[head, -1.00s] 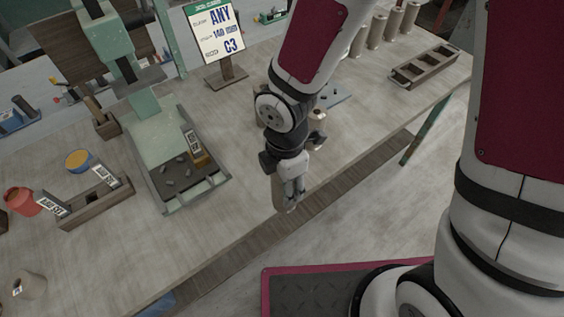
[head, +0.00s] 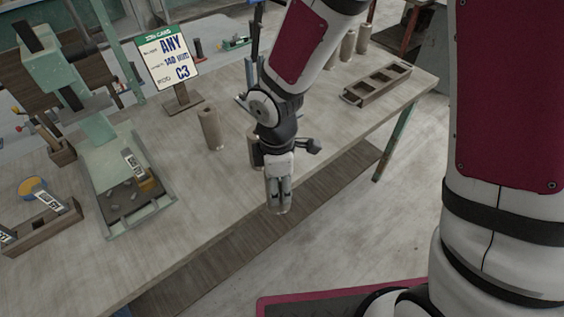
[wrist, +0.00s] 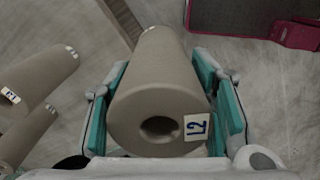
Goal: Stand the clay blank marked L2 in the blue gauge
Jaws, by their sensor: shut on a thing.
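My gripper (wrist: 165,100) is shut on the clay blank marked L2 (wrist: 150,70), a grey-brown cylinder with a hole in its near end and a white label by that hole. In the head view my gripper (head: 278,190) points down at the table's front edge, with the blank mostly hidden by the fingers. A blue-grey piece (head: 242,101) shows partly behind my arm on the table; I cannot tell whether it is the blue gauge.
A clay blank (head: 210,130) stands on the table (head: 200,190), another (head: 254,150) partly behind my arm. A wooden rack (head: 350,98) is at right. A green press (head: 98,125), a card (head: 167,62) and a labelled wooden holder (head: 30,238) stand left.

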